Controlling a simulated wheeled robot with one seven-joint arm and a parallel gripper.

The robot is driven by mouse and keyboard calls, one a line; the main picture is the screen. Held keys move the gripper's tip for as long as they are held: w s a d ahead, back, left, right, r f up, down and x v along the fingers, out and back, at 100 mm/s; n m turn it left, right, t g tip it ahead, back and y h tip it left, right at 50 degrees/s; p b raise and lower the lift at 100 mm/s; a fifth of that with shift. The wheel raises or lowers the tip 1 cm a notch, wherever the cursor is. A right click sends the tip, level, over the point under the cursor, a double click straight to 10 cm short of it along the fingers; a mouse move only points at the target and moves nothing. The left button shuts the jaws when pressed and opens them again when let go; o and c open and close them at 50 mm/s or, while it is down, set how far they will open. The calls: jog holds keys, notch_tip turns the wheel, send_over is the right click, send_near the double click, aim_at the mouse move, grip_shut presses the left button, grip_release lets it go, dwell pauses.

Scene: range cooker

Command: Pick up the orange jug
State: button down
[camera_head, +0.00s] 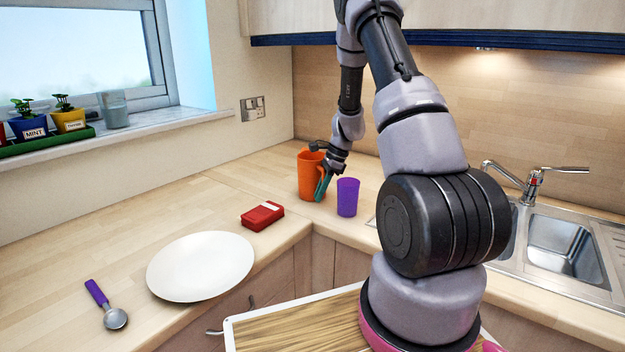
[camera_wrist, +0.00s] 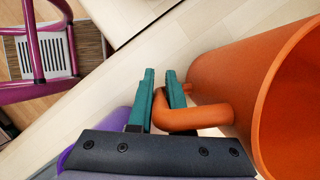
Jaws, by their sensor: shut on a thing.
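The orange jug (camera_head: 308,174) stands upright on the counter near the back corner. In the wrist view the jug (camera_wrist: 240,70) fills the right side, with its open mouth at the lower right and its handle (camera_wrist: 195,116) reaching left. My gripper (camera_head: 322,186) is at the jug's right side, low by the handle. In the wrist view its teal fingers (camera_wrist: 161,92) are close together, shut on the handle, with the handle's bend in front of one finger. The jug's base appears to rest on the counter.
A purple cup (camera_head: 347,197) stands just right of the jug, close to my gripper. A red box (camera_head: 262,215), a white plate (camera_head: 201,266) and a purple-handled scoop (camera_head: 106,304) lie on the left counter. The sink (camera_head: 562,245) is at the right.

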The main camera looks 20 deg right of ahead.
aim_at(310, 168)
jog(key=shift+r, duration=0.1)
dwell(0.3)
notch_tip(310, 168, up, 10)
dwell(0.4)
dwell(0.9)
